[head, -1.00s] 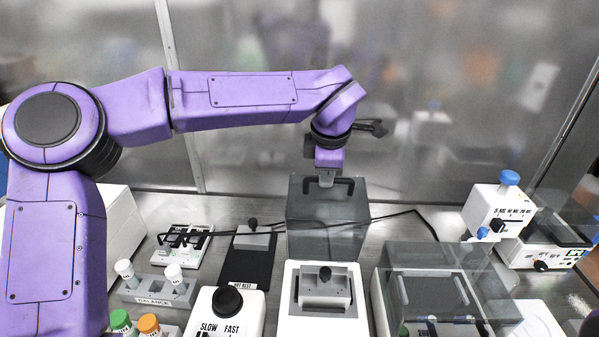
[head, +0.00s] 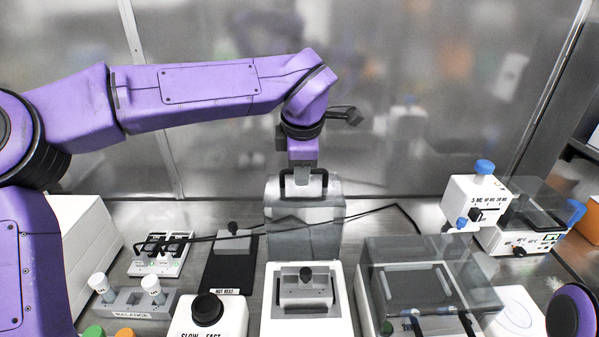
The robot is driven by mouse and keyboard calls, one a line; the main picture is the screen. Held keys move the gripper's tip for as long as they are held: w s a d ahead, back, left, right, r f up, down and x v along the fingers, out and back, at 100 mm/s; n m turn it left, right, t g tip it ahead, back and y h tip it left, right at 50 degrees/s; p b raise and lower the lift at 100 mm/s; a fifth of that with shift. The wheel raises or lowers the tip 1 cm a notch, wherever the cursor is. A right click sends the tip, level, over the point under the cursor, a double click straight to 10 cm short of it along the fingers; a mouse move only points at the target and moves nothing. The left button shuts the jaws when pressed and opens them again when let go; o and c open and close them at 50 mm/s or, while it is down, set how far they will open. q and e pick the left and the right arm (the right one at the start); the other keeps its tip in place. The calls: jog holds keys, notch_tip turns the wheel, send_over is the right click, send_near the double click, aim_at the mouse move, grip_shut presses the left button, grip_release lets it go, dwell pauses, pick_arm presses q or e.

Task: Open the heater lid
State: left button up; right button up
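The heater (head: 340,324) is a white box at the lower middle, with a grey metal block and black knob (head: 306,283) on top. Its lid (head: 290,234), a see-through grey cover with a black handle (head: 325,179) along its top, stands upright behind the box, so the block is uncovered. My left gripper (head: 302,176) points down at the handle from above, with its pale fingertips at the handle bar. The fingers are too small to tell whether they are closed on it. My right gripper is out of view.
A black hot rest mat (head: 226,275) lies left of the heater, near a tube rack (head: 130,303) and a knobbed device (head: 208,318). A see-through covered box (head: 430,270) stands close on the right. White instruments (head: 477,205) stand at the back right. A cable crosses behind the lid.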

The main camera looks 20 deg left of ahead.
pick_arm(q)
jog(key=v, duration=0.8)
jog(key=shift+r, duration=0.2)
